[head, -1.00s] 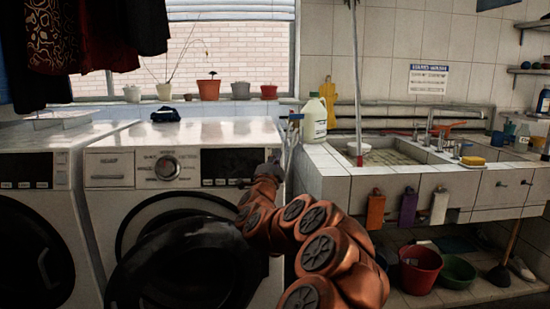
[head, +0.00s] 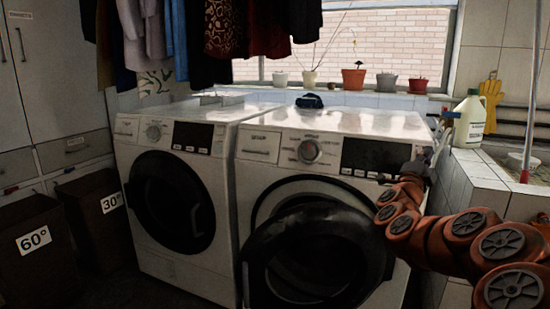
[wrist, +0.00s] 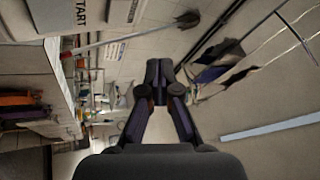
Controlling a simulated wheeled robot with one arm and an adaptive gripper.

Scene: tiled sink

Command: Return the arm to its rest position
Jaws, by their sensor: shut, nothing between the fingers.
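My arm, with orange-brown joints, reaches in from the lower right of the head view. Its end is raised in front of the right washing machine (head: 320,145), near that machine's right edge. My gripper (wrist: 156,68) shows in the middle of the wrist view with its fingertips together and nothing between them. In the head view the gripper is small and partly hidden by the arm, close to the white jug (head: 468,120); I cannot tell whether they touch. The right machine's round dark door (head: 315,258) stands open, left of the arm.
The left washing machine (head: 180,200) has its door shut. A tiled sink counter (head: 480,172) is at the right, beside the arm. Two dark laundry bins (head: 100,205) stand at the left. Potted plants (head: 353,78) line the window sill. Clothes (head: 222,30) hang above.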

